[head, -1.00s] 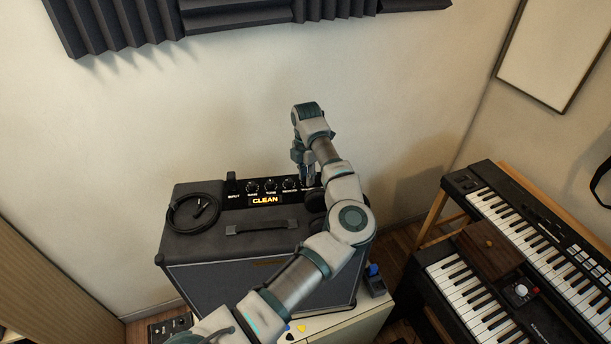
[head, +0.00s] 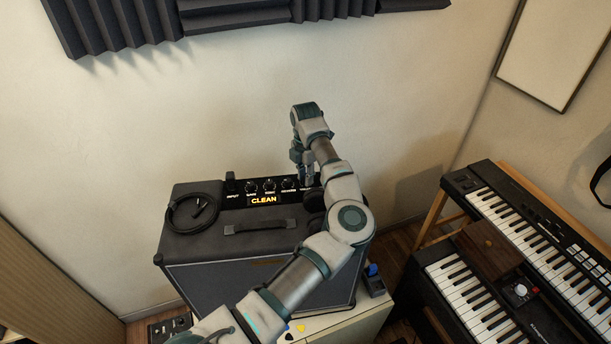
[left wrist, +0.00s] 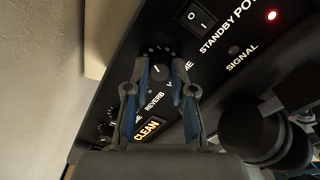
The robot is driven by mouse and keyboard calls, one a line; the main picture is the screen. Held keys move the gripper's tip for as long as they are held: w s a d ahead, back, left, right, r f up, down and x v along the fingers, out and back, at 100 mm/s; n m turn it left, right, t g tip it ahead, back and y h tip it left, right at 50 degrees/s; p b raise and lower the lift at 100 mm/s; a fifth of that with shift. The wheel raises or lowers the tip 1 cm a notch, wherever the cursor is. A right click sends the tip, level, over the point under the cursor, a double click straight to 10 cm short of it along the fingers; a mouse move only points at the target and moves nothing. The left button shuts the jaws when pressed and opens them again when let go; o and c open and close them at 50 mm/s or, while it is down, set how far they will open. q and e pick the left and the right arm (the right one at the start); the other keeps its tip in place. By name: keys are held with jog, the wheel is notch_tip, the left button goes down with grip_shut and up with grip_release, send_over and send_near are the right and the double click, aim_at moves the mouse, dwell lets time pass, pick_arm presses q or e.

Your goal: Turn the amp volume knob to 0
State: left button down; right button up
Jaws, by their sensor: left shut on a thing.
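The black guitar amp (head: 200,272) stands against the wall, with its control panel (head: 238,202) and a lit CLEAN display (head: 264,200) at the top back. My left gripper (head: 307,172) reaches down to the panel's right part, where the arm hides the volume knob in the head view. In the left wrist view the volume knob (left wrist: 159,72) sits between the two fingertips of my left gripper (left wrist: 160,76), shut on it. Scale marks show around its far side; its label is partly covered by the fingers. The knob's exact setting is hard to read. My right gripper is not in view.
A power switch (left wrist: 198,17) and a glowing red light (left wrist: 272,15) sit beside the knob. Black headphones (head: 314,201) and a coiled cable (head: 192,213) lie on the amp. Keyboards (head: 490,300) stand to the right. A small blue-topped device (head: 374,283) is beside the amp.

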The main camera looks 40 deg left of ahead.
pick_arm(q)
jog(key=shift+d+f, duration=0.15)
jog(key=shift+f, duration=0.2)
jog(key=c, duration=1)
grip_release()
jog(key=shift+c, duration=0.2)
jog(key=shift+o, duration=0.3)
jog(key=shift+w, duration=0.15)
jog(key=shift+r, duration=0.2)
notch_tip(320, 180, up, 12)
jog(key=shift+a+f, duration=0.15)
jog(key=shift+a, duration=0.05)
